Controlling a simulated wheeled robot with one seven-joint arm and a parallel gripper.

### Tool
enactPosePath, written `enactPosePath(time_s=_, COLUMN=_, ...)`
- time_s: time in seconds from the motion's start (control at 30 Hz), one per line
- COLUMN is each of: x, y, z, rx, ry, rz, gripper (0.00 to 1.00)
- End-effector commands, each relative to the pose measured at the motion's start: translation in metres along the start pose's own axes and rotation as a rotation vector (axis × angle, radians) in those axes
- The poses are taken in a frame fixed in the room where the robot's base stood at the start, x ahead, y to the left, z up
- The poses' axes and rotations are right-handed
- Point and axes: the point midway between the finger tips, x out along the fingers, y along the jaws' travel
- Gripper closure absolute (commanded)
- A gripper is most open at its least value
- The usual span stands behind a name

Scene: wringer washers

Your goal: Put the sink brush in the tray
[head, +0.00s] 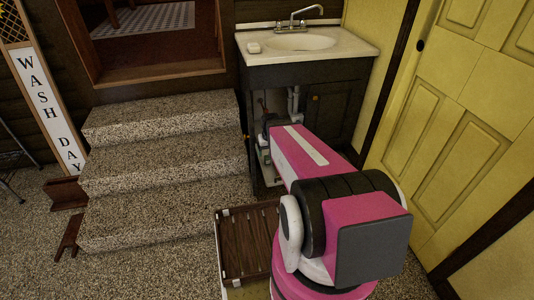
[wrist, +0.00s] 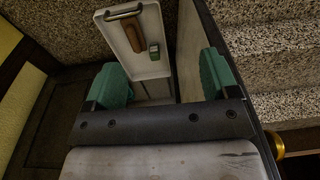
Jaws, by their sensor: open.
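In the wrist view, a brown elongated object (wrist: 133,37), which looks like the sink brush, lies on a pale panel or shelf. Its bristles cannot be made out. My gripper (wrist: 160,78) has green fingertips spread wide, with nothing between them. The brown object lies beyond the fingertips, apart from them. In the head view, my arm reaches into the open cabinet under the sink and hides my gripper. A dark wooden slatted tray (head: 246,240) with pale corner pieces rests on the floor, partly hidden by my arm.
The sink cabinet (head: 335,97) surrounds my reach, with pipes (head: 293,103) inside. Speckled steps (head: 160,160) stand left, a yellow door (head: 455,130) right.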

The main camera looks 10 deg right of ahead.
Motion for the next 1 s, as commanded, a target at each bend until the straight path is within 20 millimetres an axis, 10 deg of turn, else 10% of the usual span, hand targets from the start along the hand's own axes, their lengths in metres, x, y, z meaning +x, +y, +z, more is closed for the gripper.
enactPosePath(time_s=0.1, x=-0.049, y=-0.022, z=0.047, rx=-0.001, ry=-0.046, rz=0.007, gripper=0.2)
enactPosePath(time_s=0.27, x=-0.076, y=-0.034, z=0.073, rx=0.003, ry=-0.084, rz=0.017, gripper=0.2)
enactPosePath(time_s=1.0, x=-0.079, y=-0.036, z=0.075, rx=0.005, ry=-0.091, rz=0.018, gripper=0.2)
